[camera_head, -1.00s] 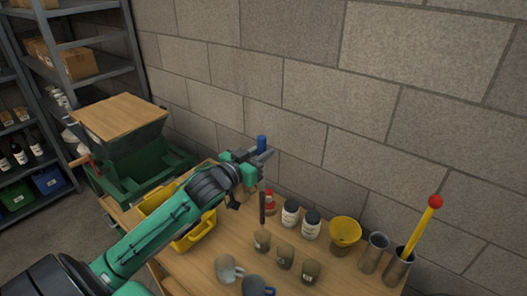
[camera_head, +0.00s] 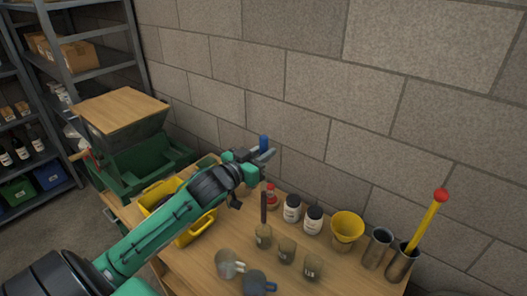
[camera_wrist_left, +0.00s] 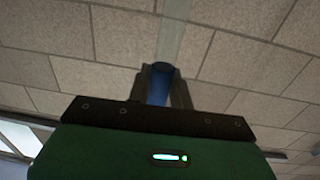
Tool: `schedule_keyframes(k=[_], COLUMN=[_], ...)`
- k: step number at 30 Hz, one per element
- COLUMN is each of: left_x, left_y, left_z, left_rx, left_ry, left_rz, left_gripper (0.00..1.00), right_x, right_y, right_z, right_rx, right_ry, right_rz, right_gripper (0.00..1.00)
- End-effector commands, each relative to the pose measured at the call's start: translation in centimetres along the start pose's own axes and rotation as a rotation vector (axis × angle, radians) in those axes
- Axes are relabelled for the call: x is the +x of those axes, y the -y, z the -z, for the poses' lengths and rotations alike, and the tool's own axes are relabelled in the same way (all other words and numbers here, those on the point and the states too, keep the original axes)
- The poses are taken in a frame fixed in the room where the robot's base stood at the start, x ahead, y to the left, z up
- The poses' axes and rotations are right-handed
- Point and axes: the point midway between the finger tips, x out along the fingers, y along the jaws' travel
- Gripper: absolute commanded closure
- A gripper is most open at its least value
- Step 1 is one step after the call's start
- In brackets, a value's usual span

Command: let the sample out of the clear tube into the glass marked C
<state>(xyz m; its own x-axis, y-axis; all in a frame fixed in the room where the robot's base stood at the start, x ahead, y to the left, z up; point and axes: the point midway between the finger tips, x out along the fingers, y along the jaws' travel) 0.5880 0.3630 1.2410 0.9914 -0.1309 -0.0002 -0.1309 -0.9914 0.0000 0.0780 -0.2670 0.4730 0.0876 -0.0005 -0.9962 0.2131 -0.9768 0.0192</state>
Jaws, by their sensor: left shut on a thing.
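My left gripper (camera_head: 263,158) is shut on the blue upper part (camera_head: 264,142) of a slim upright tube. The blue part also shows between the fingers in the left wrist view (camera_wrist_left: 160,84). Below the gripper the tube looks see-through, and its lower stretch (camera_head: 263,206) is dark, as if filled. Its lower end meets or stands over the leftmost of three small marked glasses (camera_head: 264,237); whether it touches inside I cannot tell. The middle glass (camera_head: 286,251) and right glass (camera_head: 312,267) stand beside it. The letters are too small to read. My right gripper is not in view.
Two mugs (camera_head: 228,265) stand in front of the glasses. Metal cylinders (camera_head: 377,249) stand at right, one holding a yellow red-tipped rod (camera_head: 423,223). A yellow crate (camera_head: 185,235) is left.

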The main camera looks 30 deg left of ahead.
Motion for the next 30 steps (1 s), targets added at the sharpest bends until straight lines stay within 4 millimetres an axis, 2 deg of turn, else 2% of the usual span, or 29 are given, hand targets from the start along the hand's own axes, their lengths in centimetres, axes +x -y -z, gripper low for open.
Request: schedule_keyframes(k=[11, 30], left_x=[0.0, 0.0], left_y=[0.0, 0.0], left_z=[-0.2, -2.8], left_rx=[0.0, 0.0], left_ry=[-0.001, -0.001], left_rz=[0.0, 0.0], left_gripper=[0.99, 0.99], right_x=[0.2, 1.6], right_y=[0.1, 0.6], right_z=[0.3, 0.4], right_rx=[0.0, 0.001], right_ry=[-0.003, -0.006], right_rz=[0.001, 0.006], right_gripper=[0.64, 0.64])
